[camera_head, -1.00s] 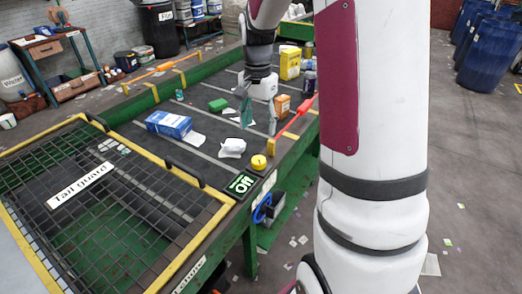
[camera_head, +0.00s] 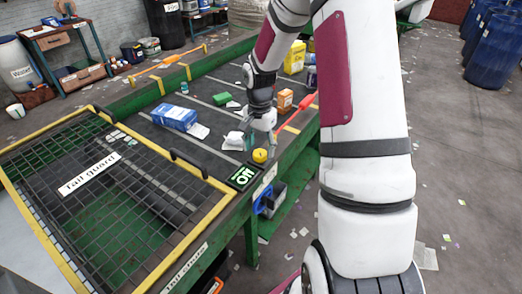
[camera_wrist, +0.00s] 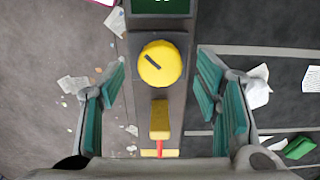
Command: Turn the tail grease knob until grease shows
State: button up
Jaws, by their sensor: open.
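A round yellow knob (camera_head: 260,155) with a dark pointer line sits on the belt's right rail, beside a green-lit ON panel (camera_head: 241,177). In the wrist view the knob (camera_wrist: 160,63) lies between and beyond my fingers, its line slanting; no grease shows. My gripper (camera_head: 262,140) is open and empty just behind the knob in the head view. In the wrist view my gripper (camera_wrist: 162,75) has its teal-padded fingers spread wide on both sides. No label reading grease is legible.
A red lever with a yellow end (camera_wrist: 160,120) lies along the rail close to the knob. The mesh tail guard (camera_head: 150,152) covers the near belt end. A blue box (camera_head: 174,117), white crumpled item (camera_head: 234,140) and orange box (camera_head: 285,100) lie on the belt.

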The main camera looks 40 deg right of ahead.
jog(key=shift+f, duration=1.05)
jog(key=c, duration=1.2)
jog(key=shift+m, duration=0.4)
jog(key=m+b, duration=0.1)
jog(key=m, duration=0.1)
jog(key=shift+w+m+b, duration=0.1)
jog(key=shift+m+b, duration=0.9)
jog(key=shift+m, duration=0.9)
